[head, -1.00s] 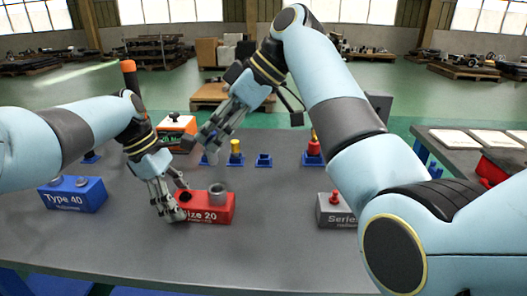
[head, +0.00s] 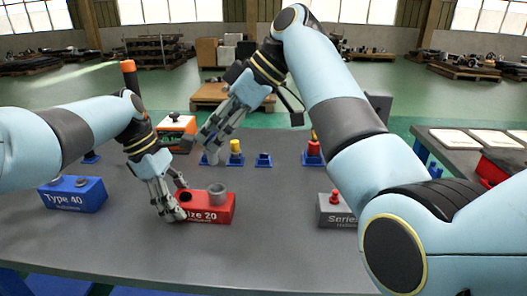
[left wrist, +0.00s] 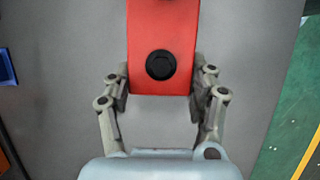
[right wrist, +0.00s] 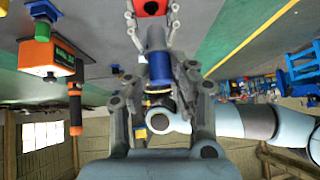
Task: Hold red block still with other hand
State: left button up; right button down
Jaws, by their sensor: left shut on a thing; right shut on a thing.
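The red block (head: 207,215), labelled "Size 20", sits on the grey table. A grey ring-like cylinder (head: 217,191) stands on its right part, and a round dark spot shows at its left. My left gripper (head: 168,205) is shut on the block's left end. The left wrist view shows the red block (left wrist: 162,25) between both fingers, with a black round part (left wrist: 160,65) on top.
Behind are small blue holders, one with a yellow cylinder (head: 235,147), one with a red piece (head: 314,149). The front table is clear.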

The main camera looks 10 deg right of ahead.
dwell(0.3)
jog(key=shift+m, duration=0.3)
jog(key=shift+f, duration=2.4)
jog(key=shift+n+g, duration=0.4)
jog(key=shift+n, duration=0.5)
jog(key=shift+m, duration=0.3)
jog(key=shift+f, duration=2.05)
jog(key=c, duration=1)
grip_release()
jog(key=shift+c, duration=0.2)
jog(key=shift+r, duration=0.1)
